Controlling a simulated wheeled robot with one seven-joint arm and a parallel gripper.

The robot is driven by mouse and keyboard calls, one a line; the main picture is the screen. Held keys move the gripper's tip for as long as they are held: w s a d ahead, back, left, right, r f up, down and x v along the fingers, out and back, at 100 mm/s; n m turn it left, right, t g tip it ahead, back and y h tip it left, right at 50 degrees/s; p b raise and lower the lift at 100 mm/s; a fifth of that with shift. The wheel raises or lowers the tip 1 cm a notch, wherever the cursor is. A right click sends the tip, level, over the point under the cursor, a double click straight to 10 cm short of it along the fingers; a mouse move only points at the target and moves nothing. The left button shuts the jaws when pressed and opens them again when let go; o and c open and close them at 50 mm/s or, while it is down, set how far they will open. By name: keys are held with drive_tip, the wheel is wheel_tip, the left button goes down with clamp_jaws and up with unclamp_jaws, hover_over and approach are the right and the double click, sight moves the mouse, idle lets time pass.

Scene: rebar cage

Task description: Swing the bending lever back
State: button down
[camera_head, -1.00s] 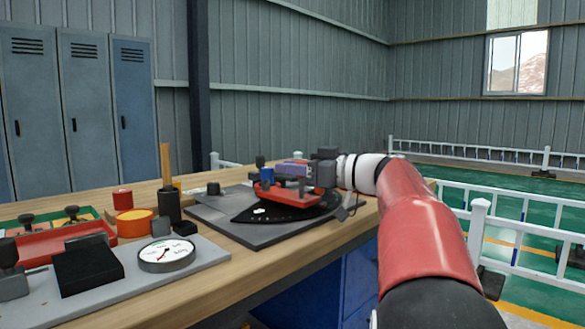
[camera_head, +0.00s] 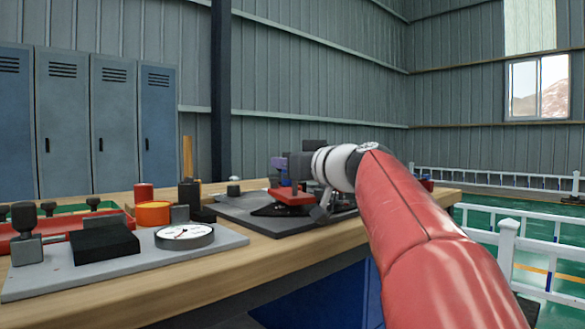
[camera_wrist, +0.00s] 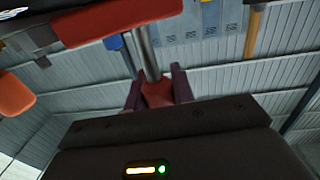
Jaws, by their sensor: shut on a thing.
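The bending lever's red bar (camera_head: 291,196) shows above a black fan-shaped plate (camera_head: 272,211) on the grey base plate (camera_head: 232,209) of the bender. In the wrist view, the red bar (camera_wrist: 115,22) crosses the top, with a metal post running from it to a red grip. My gripper (camera_wrist: 158,88) has its purple fingers on both sides of this red grip and is shut on it. In the head view my gripper (camera_head: 288,167) is over the bender, reaching in from the right. My wrist and forearm hide the bender's right part.
A grey plate (camera_head: 130,262) with a round dial gauge (camera_head: 184,236) and black block lies front left on the wooden bench (camera_head: 275,258). Orange and red cylinders and a black holder with a wooden handle stand behind. White railings (camera_head: 510,236) stand right.

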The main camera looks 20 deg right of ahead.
drive_tip(key=c, duration=1.2)
unclamp_jaws()
drive_tip(key=b+v, duration=0.1)
drive_tip(key=v, duration=0.7)
drive_tip(key=shift+w, duration=0.1)
